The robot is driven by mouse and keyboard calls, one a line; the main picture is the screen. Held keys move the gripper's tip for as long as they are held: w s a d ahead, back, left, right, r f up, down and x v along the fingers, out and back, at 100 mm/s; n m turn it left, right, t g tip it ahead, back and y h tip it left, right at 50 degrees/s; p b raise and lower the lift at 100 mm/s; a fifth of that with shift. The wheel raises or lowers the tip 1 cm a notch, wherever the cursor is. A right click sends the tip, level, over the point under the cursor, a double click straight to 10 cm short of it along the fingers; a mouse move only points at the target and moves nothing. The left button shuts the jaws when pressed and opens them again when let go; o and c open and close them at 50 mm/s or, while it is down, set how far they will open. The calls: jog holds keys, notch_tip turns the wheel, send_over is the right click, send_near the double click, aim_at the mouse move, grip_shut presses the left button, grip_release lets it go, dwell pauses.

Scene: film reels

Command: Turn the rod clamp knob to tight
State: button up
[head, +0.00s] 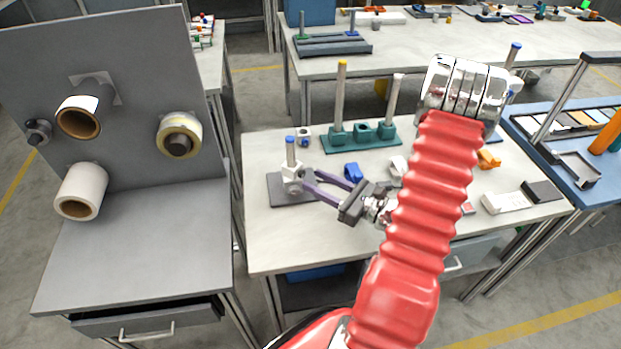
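The rod clamp stands on a dark grey base plate (283,198) at the left of the middle table. A thin upright rod with a blue cap (290,147) rises through its white clamp block (291,171). A pale grey knob (292,187) shows low on the front of the block. My gripper (305,182) reaches in from the right with two purple fingers, its dark tips at the knob. A gap shows between the fingers, but I cannot tell whether the tips touch the knob or close on it. The knob's setting cannot be read.
A teal stand with two posts (361,134) stands behind the clamp. A blue part (353,171) lies near my fingers. A grey panel with tape rolls (135,90) stands at left. The table's front left (290,240) is clear.

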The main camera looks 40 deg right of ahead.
aim_at(302, 174)
jog(key=shift+x, duration=1.45)
jog(key=shift+c, duration=0.4)
grip_shut()
